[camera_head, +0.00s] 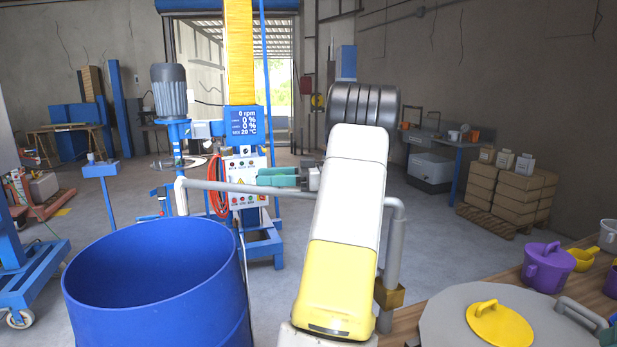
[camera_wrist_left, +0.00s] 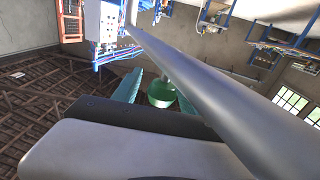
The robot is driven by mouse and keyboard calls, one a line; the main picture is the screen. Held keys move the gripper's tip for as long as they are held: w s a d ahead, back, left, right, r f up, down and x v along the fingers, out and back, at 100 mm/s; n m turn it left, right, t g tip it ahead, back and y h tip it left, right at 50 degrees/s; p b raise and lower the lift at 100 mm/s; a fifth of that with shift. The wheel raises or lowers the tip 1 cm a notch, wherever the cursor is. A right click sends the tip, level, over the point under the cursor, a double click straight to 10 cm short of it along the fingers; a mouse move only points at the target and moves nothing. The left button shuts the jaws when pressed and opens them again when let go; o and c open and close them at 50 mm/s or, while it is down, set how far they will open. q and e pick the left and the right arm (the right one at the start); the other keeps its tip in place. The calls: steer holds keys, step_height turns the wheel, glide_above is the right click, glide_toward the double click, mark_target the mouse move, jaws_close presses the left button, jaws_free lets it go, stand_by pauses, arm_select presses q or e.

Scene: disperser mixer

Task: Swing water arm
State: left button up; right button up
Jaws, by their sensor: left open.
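The water arm (camera_head: 225,187) is a grey pipe running across the head view, with a short down-turned end at the left. At the right it bends down into an upright grey post (camera_head: 395,250). My left gripper (camera_head: 262,177) has teal fingers pointing left; it is open, right by the horizontal pipe. My white and yellow arm hides part of the pipe. In the left wrist view the grey pipe (camera_wrist_left: 215,85) crosses diagonally close to the open fingers (camera_wrist_left: 153,92). I cannot tell whether they touch. My right gripper is not in view.
A blue drum (camera_head: 150,265) stands front left, its rim below the pipe's end. The blue mixer column with its control panel (camera_head: 247,180) stands behind the pipe. A table at the front right holds a large grey lid (camera_head: 450,325) and a purple pot (camera_head: 547,267).

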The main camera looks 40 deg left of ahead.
arm_select(q)
steer(key=shift+w, duration=0.1)
steer(key=v, duration=0.7)
steer(key=shift+w+d, duration=0.2)
steer(key=shift+d, duration=0.1)
